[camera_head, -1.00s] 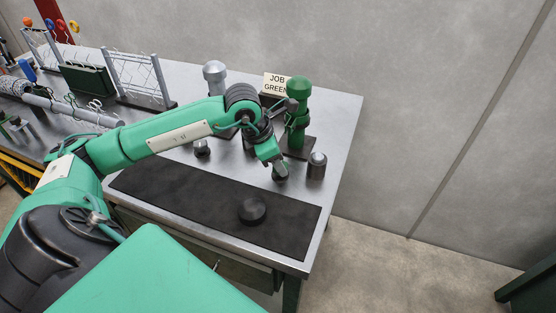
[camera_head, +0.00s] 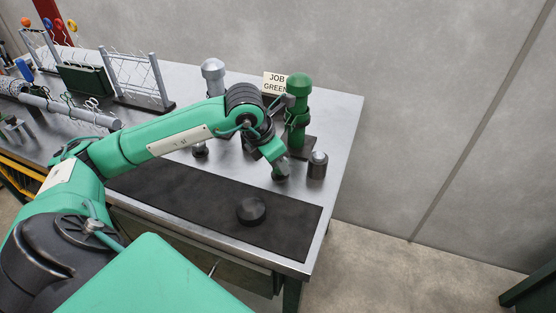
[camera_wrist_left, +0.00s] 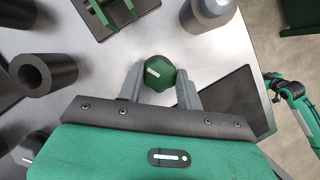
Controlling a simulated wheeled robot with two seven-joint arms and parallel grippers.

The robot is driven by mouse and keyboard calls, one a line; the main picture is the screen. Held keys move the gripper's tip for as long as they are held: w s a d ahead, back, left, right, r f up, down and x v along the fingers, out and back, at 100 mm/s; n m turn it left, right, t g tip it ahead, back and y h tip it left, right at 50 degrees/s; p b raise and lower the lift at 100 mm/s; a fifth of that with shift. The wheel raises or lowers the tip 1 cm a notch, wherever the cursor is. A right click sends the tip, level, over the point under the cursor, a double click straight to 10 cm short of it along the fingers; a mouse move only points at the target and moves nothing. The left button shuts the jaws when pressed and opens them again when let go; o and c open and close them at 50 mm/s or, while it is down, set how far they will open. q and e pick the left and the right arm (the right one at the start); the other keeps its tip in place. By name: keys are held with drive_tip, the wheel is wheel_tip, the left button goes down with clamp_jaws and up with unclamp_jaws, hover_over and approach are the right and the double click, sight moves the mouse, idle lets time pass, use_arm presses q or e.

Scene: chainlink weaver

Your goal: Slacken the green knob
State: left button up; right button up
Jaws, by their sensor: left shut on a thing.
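The green knob (camera_wrist_left: 158,73) has a lobed rim and a white mark on its top. In the left wrist view it sits between the two grey fingers of my left gripper (camera_wrist_left: 160,84), which is shut on it. In the head view my left gripper (camera_head: 280,171) points down at the bench, in front of the green post (camera_head: 298,100). The knob cannot be made out there. The post stands beside a sign (camera_head: 276,83) reading "JOB GREEN". Part of a green arm (camera_wrist_left: 292,88) shows at the right of the left wrist view; its gripper is too small to read.
A grey post (camera_head: 213,78) stands left of the green one. A black mat (camera_head: 185,198) with a dark round piece (camera_head: 251,210) lies in front. Wire racks (camera_head: 135,80) stand at the back left.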

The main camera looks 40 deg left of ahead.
use_arm(q)
drive_tip(key=o, duration=1)
drive_tip(key=v, duration=1.3)
drive_tip(key=shift+r, duration=0.45)
use_arm(e)
drive_tip(key=shift+w+r, duration=0.1)
drive_tip(key=shift+r, duration=0.2)
drive_tip(key=shift+f, duration=0.1)
